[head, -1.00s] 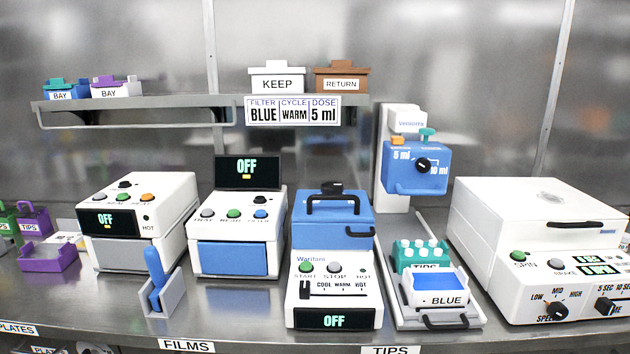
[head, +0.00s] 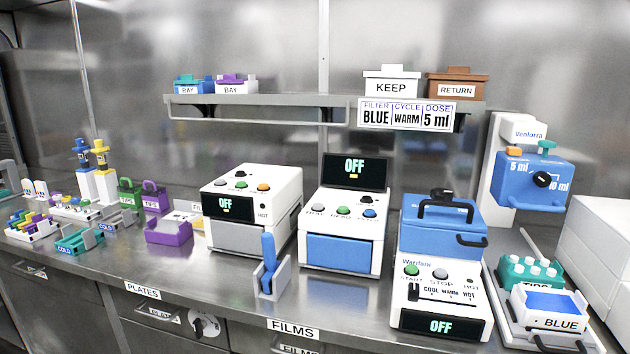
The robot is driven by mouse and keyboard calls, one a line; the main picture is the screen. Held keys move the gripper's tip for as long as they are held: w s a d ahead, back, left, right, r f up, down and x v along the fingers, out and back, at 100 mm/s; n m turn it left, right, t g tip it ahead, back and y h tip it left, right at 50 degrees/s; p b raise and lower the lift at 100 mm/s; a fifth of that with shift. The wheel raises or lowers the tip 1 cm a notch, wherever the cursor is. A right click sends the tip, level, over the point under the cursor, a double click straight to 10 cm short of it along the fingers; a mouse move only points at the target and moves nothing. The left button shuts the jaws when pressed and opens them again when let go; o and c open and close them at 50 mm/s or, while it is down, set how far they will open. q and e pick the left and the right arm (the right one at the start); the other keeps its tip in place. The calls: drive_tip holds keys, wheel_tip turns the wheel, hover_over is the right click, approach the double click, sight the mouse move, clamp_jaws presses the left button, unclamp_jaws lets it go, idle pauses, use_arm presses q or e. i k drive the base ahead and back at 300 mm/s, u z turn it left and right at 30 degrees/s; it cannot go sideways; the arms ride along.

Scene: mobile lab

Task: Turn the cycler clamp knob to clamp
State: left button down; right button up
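The cycler (head: 440,270) is a white machine with a blue lid (head: 438,230), right of centre on the bench. A black knob (head: 441,195) sits on top of its lid, behind a black handle (head: 446,210). The knob's pointing direction is too small to tell. The front carries a green START button (head: 411,270), a grey STOP button, a COOL/WARM/HOT slider and a screen (head: 440,326) reading OFF. The lid looks lowered. Neither of my grippers is in view.
Left of the cycler stand two white machines (head: 345,230) (head: 255,208) with OFF screens, and a blue-handled tool in a grey holder (head: 272,278). To the right are a teal tip rack (head: 530,272), a BLUE box and a dispenser (head: 530,180). A shelf (head: 270,101) hangs above.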

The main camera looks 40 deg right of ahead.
sight(438, 194)
drive_tip(key=u, duration=0.75)
drive_tip(key=k, duration=1.05)
drive_tip(key=z, duration=1)
